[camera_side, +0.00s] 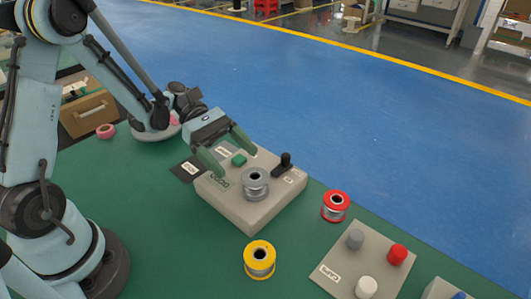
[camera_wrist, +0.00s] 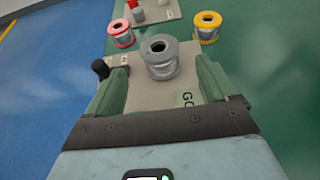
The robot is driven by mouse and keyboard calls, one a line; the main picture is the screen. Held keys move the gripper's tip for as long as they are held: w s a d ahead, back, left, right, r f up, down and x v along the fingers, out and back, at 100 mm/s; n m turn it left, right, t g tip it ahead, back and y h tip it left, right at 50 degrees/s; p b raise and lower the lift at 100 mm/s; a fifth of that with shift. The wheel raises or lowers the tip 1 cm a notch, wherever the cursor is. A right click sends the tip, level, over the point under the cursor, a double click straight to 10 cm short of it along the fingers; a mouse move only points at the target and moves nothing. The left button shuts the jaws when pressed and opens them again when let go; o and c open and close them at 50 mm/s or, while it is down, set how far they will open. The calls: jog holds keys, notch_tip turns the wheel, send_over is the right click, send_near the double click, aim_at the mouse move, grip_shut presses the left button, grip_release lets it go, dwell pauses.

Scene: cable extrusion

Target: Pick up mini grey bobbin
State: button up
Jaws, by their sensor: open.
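The small grey bobbin (camera_side: 255,184) stands upright on a beige box (camera_side: 278,204) in the side view. In the wrist view the grey bobbin (camera_wrist: 159,58) stands ahead of and between my green fingers. My gripper (camera_side: 236,157) is open and empty, just behind and to the left of the bobbin. In the wrist view my gripper (camera_wrist: 163,90) has its two fingers spread wide apart, with the bobbin near the level of the fingertips. I cannot tell whether a finger touches it.
A red bobbin (camera_side: 335,206) and a yellow bobbin (camera_side: 259,259) stand on the green table. A black lever (camera_side: 284,163) and a green button (camera_side: 239,159) rise from the box. A panel with grey, red and white pegs (camera_side: 362,266) lies at the right.

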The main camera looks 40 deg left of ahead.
aim_at(247, 171)
jog(key=x, duration=0.7)
jog(key=shift+d, duration=0.15)
jog(key=c, duration=1.2)
jog(key=shift+o, duration=0.2)
jog(key=shift+r, duration=0.1)
